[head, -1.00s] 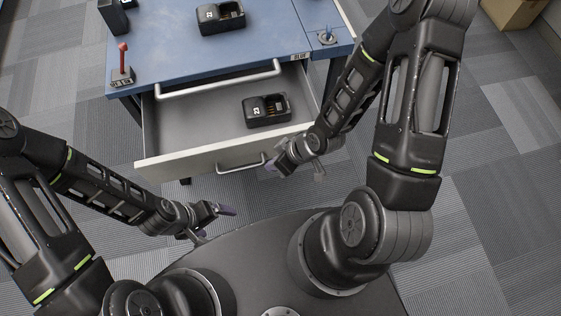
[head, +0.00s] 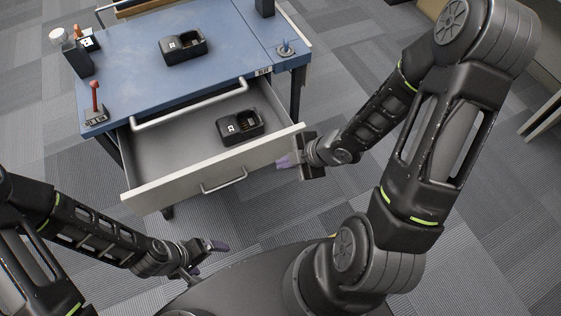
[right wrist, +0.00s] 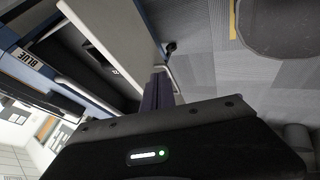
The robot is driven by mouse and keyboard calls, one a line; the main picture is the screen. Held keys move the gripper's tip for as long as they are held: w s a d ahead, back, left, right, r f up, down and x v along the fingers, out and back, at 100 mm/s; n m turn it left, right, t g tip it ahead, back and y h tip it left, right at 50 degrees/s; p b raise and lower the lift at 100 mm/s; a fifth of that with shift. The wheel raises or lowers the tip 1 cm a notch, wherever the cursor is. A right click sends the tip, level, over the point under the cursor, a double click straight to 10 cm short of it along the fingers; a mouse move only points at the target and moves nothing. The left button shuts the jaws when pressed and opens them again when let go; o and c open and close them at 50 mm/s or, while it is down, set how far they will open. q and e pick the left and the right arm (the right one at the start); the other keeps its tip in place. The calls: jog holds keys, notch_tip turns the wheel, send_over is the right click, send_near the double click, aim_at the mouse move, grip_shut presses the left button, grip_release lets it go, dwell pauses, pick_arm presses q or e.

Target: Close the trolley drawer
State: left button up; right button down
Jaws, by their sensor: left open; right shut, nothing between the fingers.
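The blue-topped trolley (head: 215,72) stands ahead of me with its drawer (head: 185,150) pulled out towards me. The drawer's pale front panel (head: 160,194) carries a bar handle (head: 224,181). A black charger-like dock (head: 240,126) lies inside the drawer at its right. My right gripper (head: 284,161) is shut and empty at the right end of the front panel, on its outer side; whether it touches cannot be told. In the right wrist view its purple fingers (right wrist: 158,92) are close to the front panel (right wrist: 125,30) and handle. My left gripper (head: 205,256) is open and empty, low in front of the drawer.
On the top stand another black dock (head: 183,46), a red-handled item (head: 96,105), a black holder (head: 77,58) and a small blue item (head: 286,47). A fixed push bar (head: 190,103) crosses the trolley's near edge.

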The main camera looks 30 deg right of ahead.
jog(key=s+b+x, duration=0.1)
jog(key=b+x, duration=0.3)
send_near(253, 160)
jog(key=s+x, duration=0.1)
jog(key=x, duration=0.3)
jog(key=shift+w+a+f, duration=0.1)
jog(key=shift+w+f, duration=0.15)
jog(key=shift+w, duration=0.4)
